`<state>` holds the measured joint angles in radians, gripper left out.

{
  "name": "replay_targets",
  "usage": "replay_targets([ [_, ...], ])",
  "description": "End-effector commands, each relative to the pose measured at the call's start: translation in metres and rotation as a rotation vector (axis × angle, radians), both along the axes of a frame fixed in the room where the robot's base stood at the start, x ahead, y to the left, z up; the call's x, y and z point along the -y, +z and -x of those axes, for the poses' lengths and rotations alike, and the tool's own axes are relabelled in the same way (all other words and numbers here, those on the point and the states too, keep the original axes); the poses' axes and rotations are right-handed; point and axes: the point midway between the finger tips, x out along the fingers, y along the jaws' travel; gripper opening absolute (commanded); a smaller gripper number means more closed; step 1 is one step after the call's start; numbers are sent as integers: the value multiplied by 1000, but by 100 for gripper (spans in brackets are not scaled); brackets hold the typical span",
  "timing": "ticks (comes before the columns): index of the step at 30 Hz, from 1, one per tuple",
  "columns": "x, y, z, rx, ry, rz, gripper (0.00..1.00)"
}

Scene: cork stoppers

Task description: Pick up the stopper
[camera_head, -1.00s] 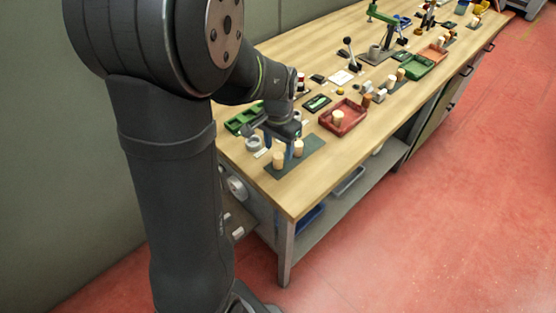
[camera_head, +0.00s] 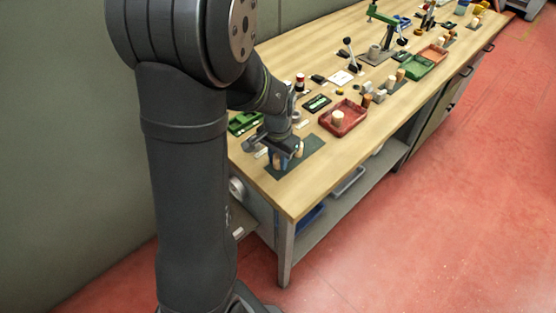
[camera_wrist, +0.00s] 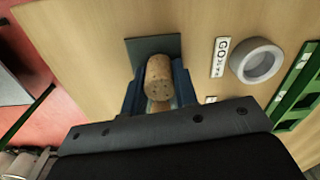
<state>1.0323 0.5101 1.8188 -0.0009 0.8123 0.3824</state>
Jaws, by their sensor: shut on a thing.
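A cork stopper (camera_wrist: 159,74) with a speckled tan end sits between the two blue fingers of my gripper (camera_wrist: 158,90) in the wrist view. The fingers press on it from both sides. A paler piece shows just below it there; I cannot tell what it is. In the head view my gripper (camera_head: 277,159) is low over the dark mat (camera_head: 308,158) at the near end of the bench. Another pale stopper (camera_head: 299,149) shows close to the right of the fingers. Whether the held stopper touches the mat is hidden.
A red tray (camera_head: 352,122) with a pale stopper in it stands to the right. A green tray (camera_head: 243,123) is behind my gripper. A white ring (camera_wrist: 257,61) and a "GO" label (camera_wrist: 220,57) lie beside the mat. The bench's front strip is clear.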

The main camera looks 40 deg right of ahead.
Motion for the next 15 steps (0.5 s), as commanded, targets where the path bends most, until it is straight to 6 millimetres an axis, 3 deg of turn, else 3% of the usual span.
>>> replay_targets([
  [8,0,7,0,0,0,0,6],
  [15,1,41,-1,4,0,4,6],
])
